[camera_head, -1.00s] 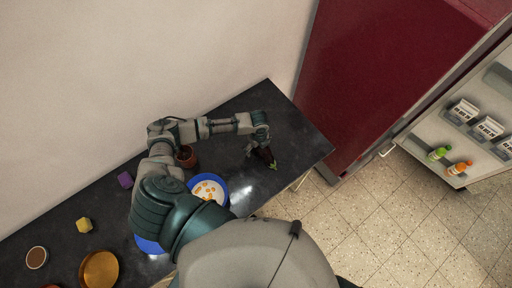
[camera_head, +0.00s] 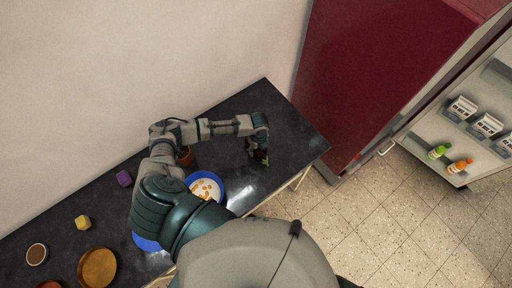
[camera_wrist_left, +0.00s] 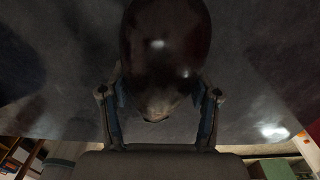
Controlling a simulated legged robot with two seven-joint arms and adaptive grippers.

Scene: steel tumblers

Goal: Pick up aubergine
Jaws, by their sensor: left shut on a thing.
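The dark purple aubergine (camera_wrist_left: 165,50) fills the upper middle of the left wrist view, between the two fingers of my left gripper (camera_wrist_left: 160,110). In the head view the aubergine (camera_head: 261,157) shows only in part, with its green stem end to the lower right. My left gripper (camera_head: 255,149) is shut on it near the right end of the dark counter (camera_head: 287,124). The gripper hides part of the aubergine in the head view. Whether it touches the counter I cannot tell. My right gripper is not in view.
A purple block (camera_head: 124,178), a yellow block (camera_head: 83,223) and a golden dish (camera_head: 97,267) lie further left. A red fridge (camera_head: 375,75) stands open to the right.

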